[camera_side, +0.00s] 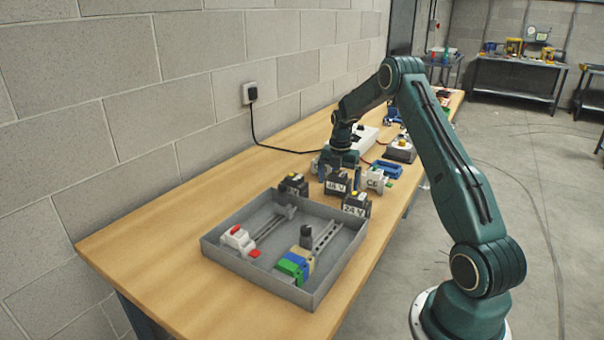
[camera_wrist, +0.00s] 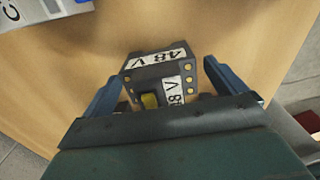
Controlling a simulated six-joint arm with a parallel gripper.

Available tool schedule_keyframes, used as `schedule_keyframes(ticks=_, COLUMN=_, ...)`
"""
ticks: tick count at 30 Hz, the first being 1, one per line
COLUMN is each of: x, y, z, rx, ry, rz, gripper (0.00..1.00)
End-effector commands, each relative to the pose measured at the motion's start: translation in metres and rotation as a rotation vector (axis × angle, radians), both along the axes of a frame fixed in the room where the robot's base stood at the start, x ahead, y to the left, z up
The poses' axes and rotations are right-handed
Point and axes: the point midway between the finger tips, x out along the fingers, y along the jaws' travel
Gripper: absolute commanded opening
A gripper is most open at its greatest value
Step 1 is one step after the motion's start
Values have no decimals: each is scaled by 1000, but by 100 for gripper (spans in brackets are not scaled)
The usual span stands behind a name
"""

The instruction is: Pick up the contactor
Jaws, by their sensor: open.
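A dark contactor (camera_side: 337,186) labelled 48 V stands on the wooden bench behind the grey tray. In the wrist view the contactor (camera_wrist: 158,78) shows two white 48 V labels, brass-coloured screws and a yellow part. My gripper (camera_side: 341,172) is above it, pointing down. In the wrist view the two blue fingers of my gripper (camera_wrist: 162,75) are open, one on each side of the contactor, with a gap visible on both sides. Two similar dark blocks stand close by: one labelled 24 V (camera_side: 356,204) and one at the left (camera_side: 293,184).
A white block (camera_side: 376,181) marked C6 stands just right of the contactor. The grey tray (camera_side: 328,284) in front holds rails with coloured modules. A blue part (camera_side: 387,169) and a grey box with a knob (camera_side: 400,152) lie farther back. The bench's left side is clear.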

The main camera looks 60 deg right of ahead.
Motion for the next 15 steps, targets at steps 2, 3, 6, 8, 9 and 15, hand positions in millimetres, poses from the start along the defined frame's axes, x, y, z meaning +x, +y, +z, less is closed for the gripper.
schedule_keyframes(ticks=2, x=0, y=0, z=-9, rx=2, ry=1, rz=0, gripper=96)
schedule_keyframes(ticks=3, x=0, y=0, z=-12, rx=1, ry=0, rz=0, gripper=96)
schedule_keyframes(ticks=6, x=0, y=0, z=-16, rx=2, ry=0, rz=-1, gripper=96)
schedule_keyframes(ticks=8, x=0, y=0, z=-17, rx=2, ry=0, rz=-1, gripper=96)
schedule_keyframes(ticks=9, x=0, y=0, z=-17, rx=1, ry=0, rz=-1, gripper=96)
schedule_keyframes(ticks=15, x=0, y=0, z=-16, rx=1, ry=-1, rz=-1, gripper=96)
